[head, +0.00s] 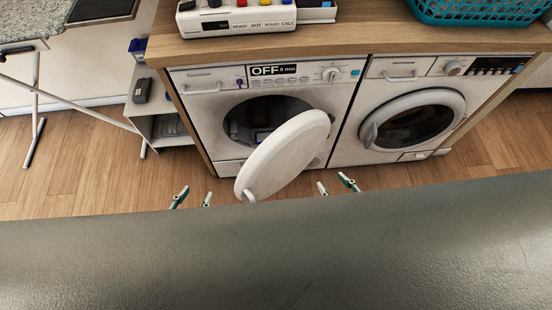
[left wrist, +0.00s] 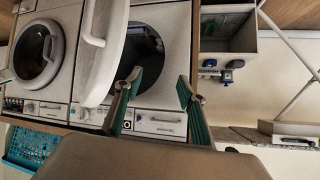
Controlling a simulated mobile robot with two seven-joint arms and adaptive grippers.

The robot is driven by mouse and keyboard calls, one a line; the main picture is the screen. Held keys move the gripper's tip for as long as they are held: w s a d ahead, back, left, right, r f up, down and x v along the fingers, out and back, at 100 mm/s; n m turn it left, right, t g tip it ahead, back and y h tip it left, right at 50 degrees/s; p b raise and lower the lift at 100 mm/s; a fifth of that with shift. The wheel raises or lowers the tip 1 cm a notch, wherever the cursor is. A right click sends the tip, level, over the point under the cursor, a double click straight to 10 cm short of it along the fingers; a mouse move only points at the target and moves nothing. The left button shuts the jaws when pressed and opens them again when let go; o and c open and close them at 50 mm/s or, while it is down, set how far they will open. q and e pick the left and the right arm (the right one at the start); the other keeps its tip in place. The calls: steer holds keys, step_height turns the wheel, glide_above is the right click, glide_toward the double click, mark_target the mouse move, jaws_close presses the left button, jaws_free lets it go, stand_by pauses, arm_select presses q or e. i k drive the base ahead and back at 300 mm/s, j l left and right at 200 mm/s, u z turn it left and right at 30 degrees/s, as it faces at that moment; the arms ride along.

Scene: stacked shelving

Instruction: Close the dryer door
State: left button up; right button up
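The dryer (head: 210,100) is the left machine under the counter, with "OFF" on its display. Its round white door (head: 285,155) stands open, swung out toward me and hinged on the right side, with the dark drum opening (head: 245,118) showing. The door also shows in the left wrist view (left wrist: 103,60), where the picture is upside down. My left gripper (head: 193,197) is open and empty, low and left of the door's free edge; in the left wrist view (left wrist: 159,80) its fingers are apart. My right gripper (head: 336,185) is open and empty, right of the door. Neither visibly touches the door.
A washing machine (head: 415,120) with its door shut stands to the right. The wooden counter (head: 360,35) above carries a white control box (head: 235,20) and a teal basket (head: 480,10). A small shelf (head: 160,115) and ironing board legs (head: 37,125) are left. The wooden floor (head: 100,180) is clear.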

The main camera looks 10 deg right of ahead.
mark_target(288, 151)
steer(key=i+j+z, duration=0.1)
steer(key=z, duration=0.4)
steer(key=l+u, duration=0.1)
steer(key=u, duration=0.65)
steer(key=k+l+u, duration=0.1)
steer(key=l+u, duration=0.3)
steer(key=k+l+u, duration=0.2)
steer(key=l+u, duration=0.15)
steer(key=k+l+u, duration=0.1)
steer(key=k+l, duration=0.15)
steer(key=l, duration=0.25)
steer(key=k+l, duration=0.25)
steer(key=l, duration=0.2)
steer(key=k+l+u, duration=0.15)
steer(key=l, duration=0.3)
steer(key=k, duration=0.1)
